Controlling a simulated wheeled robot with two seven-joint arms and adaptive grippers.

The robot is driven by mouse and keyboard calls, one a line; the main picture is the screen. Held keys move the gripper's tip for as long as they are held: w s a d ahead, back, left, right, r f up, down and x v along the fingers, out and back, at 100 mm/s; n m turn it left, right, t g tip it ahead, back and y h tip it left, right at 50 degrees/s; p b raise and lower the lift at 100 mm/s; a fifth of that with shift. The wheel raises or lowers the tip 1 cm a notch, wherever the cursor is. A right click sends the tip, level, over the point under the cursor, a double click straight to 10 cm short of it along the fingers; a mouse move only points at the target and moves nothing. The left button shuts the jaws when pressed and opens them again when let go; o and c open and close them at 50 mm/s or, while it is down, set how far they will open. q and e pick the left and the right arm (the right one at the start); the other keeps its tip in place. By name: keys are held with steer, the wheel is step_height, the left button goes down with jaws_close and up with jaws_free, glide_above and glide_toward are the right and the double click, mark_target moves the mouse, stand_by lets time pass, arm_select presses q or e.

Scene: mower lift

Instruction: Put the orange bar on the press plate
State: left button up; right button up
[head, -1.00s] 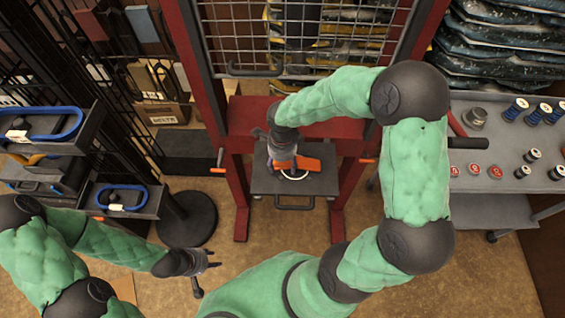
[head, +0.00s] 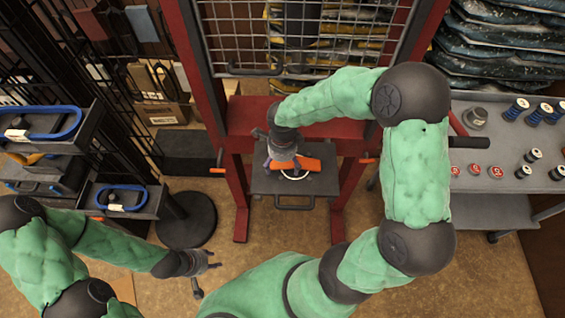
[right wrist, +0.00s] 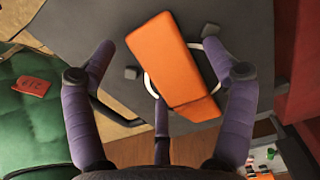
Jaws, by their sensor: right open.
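The orange bar (right wrist: 172,62) lies on the dark grey press plate (right wrist: 85,45), across a white ring marking (right wrist: 205,48). In the head view the bar (head: 308,164) shows on the plate (head: 262,184), its left part hidden by my right gripper. My right gripper (right wrist: 162,68) is open, its purple fingers spread on either side of the bar, and the bar looks free of them. In the head view my right gripper (head: 283,160) is over the plate's left half. My left gripper (head: 210,262) is low at the lower left, away from the plate; its finger opening is too small to tell.
The red press frame (head: 238,175) stands around the plate, with a wire mesh guard (head: 300,30) above. A grey cart (head: 475,210) with springs and small parts stands at right. Trays with blue loops (head: 122,199) are at left. The floor in front is clear.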

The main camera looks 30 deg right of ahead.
mark_target(283, 165)
steer(key=shift+r, duration=0.25)
step_height(283, 165, up, 12)
steer(key=p, duration=0.2)
steer(key=shift+p, duration=0.3)
steer(key=shift+f, duration=0.1)
